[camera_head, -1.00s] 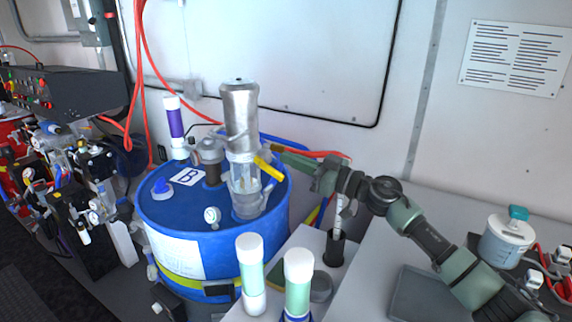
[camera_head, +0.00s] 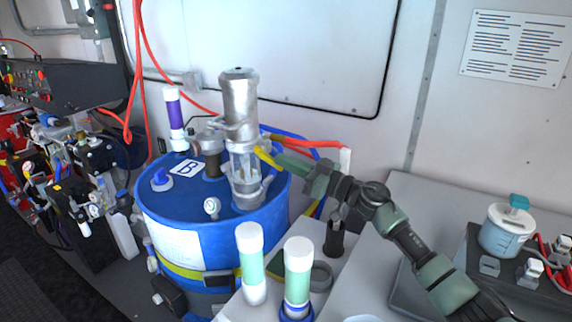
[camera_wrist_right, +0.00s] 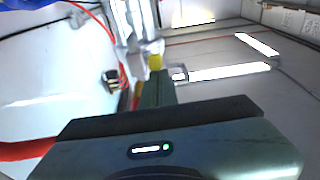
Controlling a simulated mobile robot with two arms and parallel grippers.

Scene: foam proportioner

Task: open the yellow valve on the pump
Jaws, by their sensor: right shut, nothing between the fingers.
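The pump (camera_head: 238,98) is a silver upright cylinder standing on top of a blue drum (camera_head: 180,212). Its yellow valve (camera_head: 266,157) is a small lever on the pump's right side, slanting down to the right. My right gripper (camera_head: 281,160) is shut and empty, with its green fingertips right beside the lever. I cannot tell whether they touch it. In the right wrist view, the yellow valve (camera_wrist_right: 154,62) shows just beyond the fingertips (camera_wrist_right: 155,82), with part of the pump above. My left gripper is not in view.
Two white-capped tubes with pale green contents (camera_head: 251,262) stand in front of the drum. A purple-banded tube (camera_head: 174,116) stands at the drum's back left. Red hoses (camera_head: 308,144) run behind my gripper. A grey counter (camera_head: 440,215) lies at right.

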